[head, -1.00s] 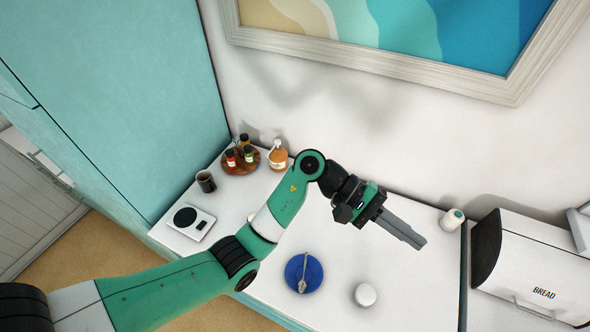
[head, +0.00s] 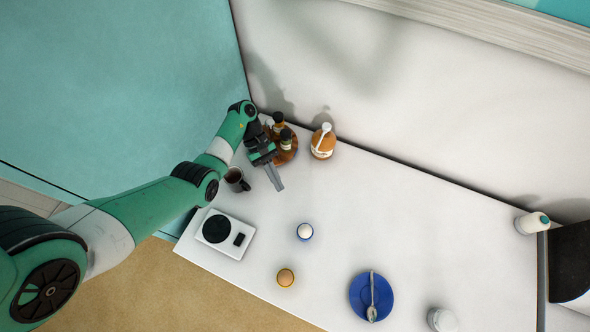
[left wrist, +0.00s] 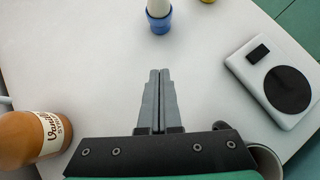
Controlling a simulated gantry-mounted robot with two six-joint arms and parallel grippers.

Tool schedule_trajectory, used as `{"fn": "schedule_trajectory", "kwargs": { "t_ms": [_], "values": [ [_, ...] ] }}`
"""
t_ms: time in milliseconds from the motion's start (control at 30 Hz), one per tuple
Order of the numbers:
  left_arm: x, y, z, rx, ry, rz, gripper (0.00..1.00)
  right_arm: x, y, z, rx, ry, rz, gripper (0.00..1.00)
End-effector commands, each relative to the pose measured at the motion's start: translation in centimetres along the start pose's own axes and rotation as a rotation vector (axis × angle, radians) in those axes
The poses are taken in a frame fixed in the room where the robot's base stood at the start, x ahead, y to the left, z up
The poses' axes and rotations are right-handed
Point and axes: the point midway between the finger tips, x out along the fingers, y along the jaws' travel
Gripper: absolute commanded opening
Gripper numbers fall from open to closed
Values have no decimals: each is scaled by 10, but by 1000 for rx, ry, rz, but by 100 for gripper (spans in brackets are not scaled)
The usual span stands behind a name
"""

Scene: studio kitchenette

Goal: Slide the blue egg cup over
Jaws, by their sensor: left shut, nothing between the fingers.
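The blue egg cup (head: 305,237) stands upright on the white counter with a white egg (head: 305,230) in it. It also shows at the top of the left wrist view (left wrist: 159,25), ahead of the fingertips. My left gripper (head: 279,186) is shut and empty. It is above and left of the egg cup in the head view, apart from it, near the mug and bottles. Its closed fingers (left wrist: 159,74) point toward the cup in the left wrist view. My right gripper is not in view.
A yellow egg cup (head: 286,284) with a brown egg stands nearby. A kitchen scale (head: 238,225), a dark mug (head: 235,184) and a syrup bottle (head: 323,145) are around my left gripper. A blue saucer (head: 357,308) with a spoon lies right. The counter's middle is clear.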

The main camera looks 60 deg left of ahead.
Motion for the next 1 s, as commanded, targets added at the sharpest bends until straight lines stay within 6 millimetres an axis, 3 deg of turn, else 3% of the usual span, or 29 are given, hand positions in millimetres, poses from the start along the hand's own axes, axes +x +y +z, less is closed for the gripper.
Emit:
{"fn": "schedule_trajectory", "kwargs": {
  "t_ms": [133,267,600,800,1000],
  "values": [
    [9,0,-1,3,1,-1,0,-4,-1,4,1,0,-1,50],
    [30,0,-3,5,0,-1,0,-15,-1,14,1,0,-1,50],
    [106,1,-6,6,1,-1,0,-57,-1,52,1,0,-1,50],
    [119,0,25,5,1,-3,0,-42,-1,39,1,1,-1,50],
    [128,1,30,4,2,0,0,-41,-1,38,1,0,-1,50]
  ]
}}
